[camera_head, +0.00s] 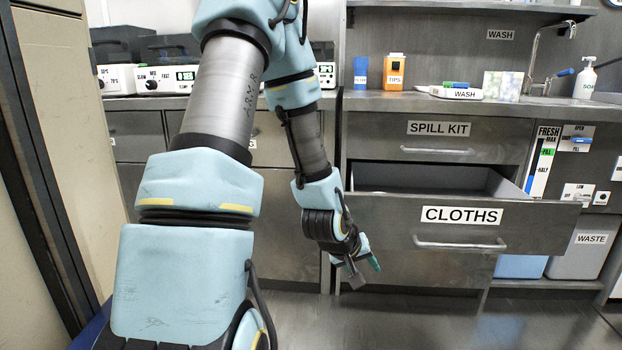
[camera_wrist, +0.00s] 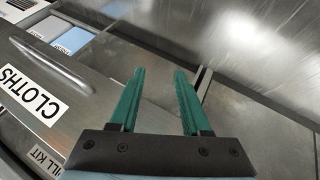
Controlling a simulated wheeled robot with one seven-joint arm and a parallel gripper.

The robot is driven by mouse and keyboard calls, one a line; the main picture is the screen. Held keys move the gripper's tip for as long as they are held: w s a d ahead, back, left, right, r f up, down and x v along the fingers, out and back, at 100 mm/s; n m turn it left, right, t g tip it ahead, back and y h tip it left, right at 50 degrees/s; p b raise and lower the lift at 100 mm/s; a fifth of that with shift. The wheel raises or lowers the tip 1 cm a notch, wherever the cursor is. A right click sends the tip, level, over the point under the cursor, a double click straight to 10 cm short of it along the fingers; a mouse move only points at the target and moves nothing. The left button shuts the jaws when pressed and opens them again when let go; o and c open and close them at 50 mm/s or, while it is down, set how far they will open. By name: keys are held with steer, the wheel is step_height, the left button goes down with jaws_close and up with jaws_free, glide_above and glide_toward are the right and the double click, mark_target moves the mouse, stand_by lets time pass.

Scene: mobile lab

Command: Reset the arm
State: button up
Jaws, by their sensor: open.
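My arm reaches down through the middle of the head view, and my gripper (camera_head: 366,272) hangs left of the open CLOTHS drawer (camera_head: 375,222), apart from its handle (camera_head: 460,244). In the wrist view my gripper (camera_wrist: 159,85) shows two green fingers held apart with nothing between them. The CLOTHS drawer front (camera_wrist: 75,88) shows at the left of the wrist view, with its label and handle. The drawer is pulled out, and the part of its inside that shows looks empty.
The SPILL KIT drawer (camera_head: 400,145) above is shut. A WASTE bin (camera_head: 580,258) stands below right. The floor in front (camera_head: 430,320) is clear.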

steer(key=s+a+r+g+y, duration=0.1)
steer(key=s+a+r+y, duration=0.1)
steer(key=s+a+r, duration=0.3)
steer(key=a+r+m+g+y, duration=0.1)
steer(key=a+r, duration=0.1)
steer(key=a, duration=0.6)
steer(key=s+a+r+g+y, duration=0.1)
steer(key=s+a+r+y, duration=0.1)
steer(key=s+a+r, duration=0.3)
step_height(320, 180, up, 37)
steer(key=w+a+p, duration=0.1)
steer(key=p, duration=3.7)
steer(key=shift+w+a+g+p, duration=0.15)
steer(key=shift+w+g+p, duration=0.15)
steer(key=shift+p, duration=0.1)
steer(key=shift+f, duration=0.15)
